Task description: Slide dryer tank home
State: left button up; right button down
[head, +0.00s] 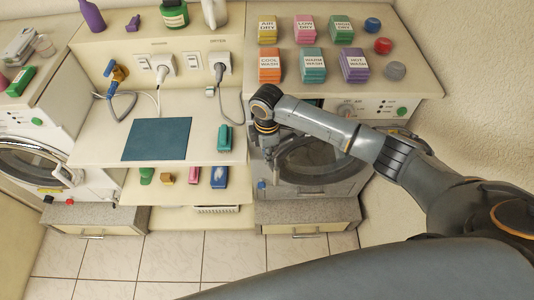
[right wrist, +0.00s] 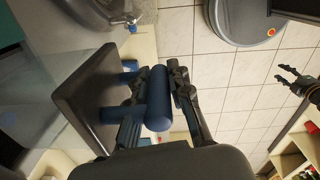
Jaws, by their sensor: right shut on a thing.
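The dryer (head: 318,160) with its round glass door stands at the right in the head view. My right gripper (head: 268,155) points down at the left of this door. In the right wrist view, my right gripper (right wrist: 157,92) is shut on a blue bar handle (right wrist: 159,112). The handle is fixed to a dark flat-fronted panel, seemingly the tank (right wrist: 88,95). How far the tank sits in its slot is hidden. My left gripper (right wrist: 291,80) shows at the right edge of the right wrist view, fingers apart and empty, away from the tank.
A shelf with a teal mat (head: 157,139) and a teal clip-like item (head: 225,138) lies left of the dryer. A washer (head: 38,165) stands far left. Coloured label blocks (head: 312,62) sit on the dryer top. The tiled floor (head: 170,255) in front is clear.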

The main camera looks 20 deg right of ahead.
jog(key=shift+w+d+b, duration=0.3)
jog(key=shift+w+b, duration=0.35)
jog(key=shift+w, duration=0.4)
jog(key=shift+w+d+b, duration=0.25)
jog(key=shift+w+b, duration=0.35)
jog(key=shift+w, duration=0.45)
jog(key=shift+w+d, duration=0.15)
jog(key=shift+w, duration=0.2)
jog(key=shift+w+d+b, duration=0.2)
jog(key=shift+w+b, duration=0.45)
jog(key=shift+w, duration=0.05)
jog(key=shift+w+d+b, duration=0.2)
jog(key=shift+w+b, duration=0.45)
jog(key=shift+w, duration=0.05)
jog(key=shift+r, duration=0.1)
